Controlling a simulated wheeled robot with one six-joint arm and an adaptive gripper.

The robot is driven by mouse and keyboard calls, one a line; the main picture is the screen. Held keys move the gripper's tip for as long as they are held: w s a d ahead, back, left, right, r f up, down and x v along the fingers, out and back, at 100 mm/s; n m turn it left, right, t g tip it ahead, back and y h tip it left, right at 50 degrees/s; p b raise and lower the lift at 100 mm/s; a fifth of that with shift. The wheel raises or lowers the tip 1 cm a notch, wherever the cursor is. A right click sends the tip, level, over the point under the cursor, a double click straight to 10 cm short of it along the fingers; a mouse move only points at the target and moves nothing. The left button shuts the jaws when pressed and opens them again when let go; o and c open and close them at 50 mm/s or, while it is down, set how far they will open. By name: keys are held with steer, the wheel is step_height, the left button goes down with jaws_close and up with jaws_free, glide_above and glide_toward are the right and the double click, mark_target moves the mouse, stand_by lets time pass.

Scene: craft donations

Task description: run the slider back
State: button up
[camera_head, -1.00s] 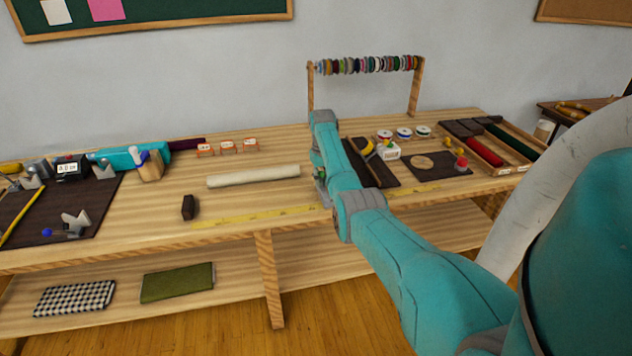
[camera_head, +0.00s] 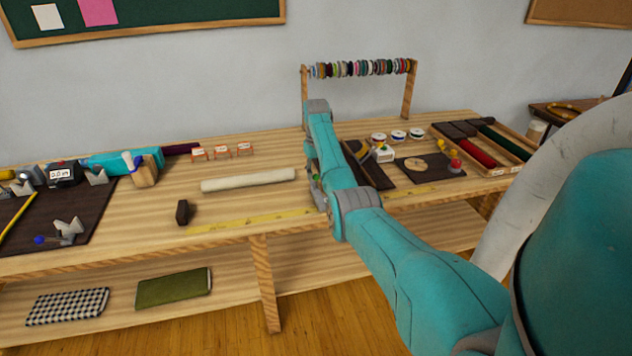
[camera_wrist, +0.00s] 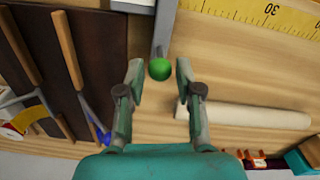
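In the wrist view a green ball knob (camera_wrist: 160,69) sits at the end of a grey stem that comes down from the top edge. It appears to be the slider's handle. My gripper (camera_wrist: 159,80) is open, with one finger on each side of the knob and a visible gap to both. The pads do not touch it in this view. Part of a pale metal piece shows at the top, but the slider's track is mostly out of frame. In the head view my arm hides most of the gripper and the slider area.
A cream roll (camera_head: 248,181) lies left of my arm on the bench, with a yellow measuring tape (camera_head: 250,221) along the front edge. A dark board with tools (camera_wrist: 60,60) is left in the wrist view. A spool rack (camera_head: 409,90) stands behind.

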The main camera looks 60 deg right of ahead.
step_height(320, 180, up, 8)
steer(key=shift+f, duration=0.1)
stand_by(0.4)
stand_by(0.4)
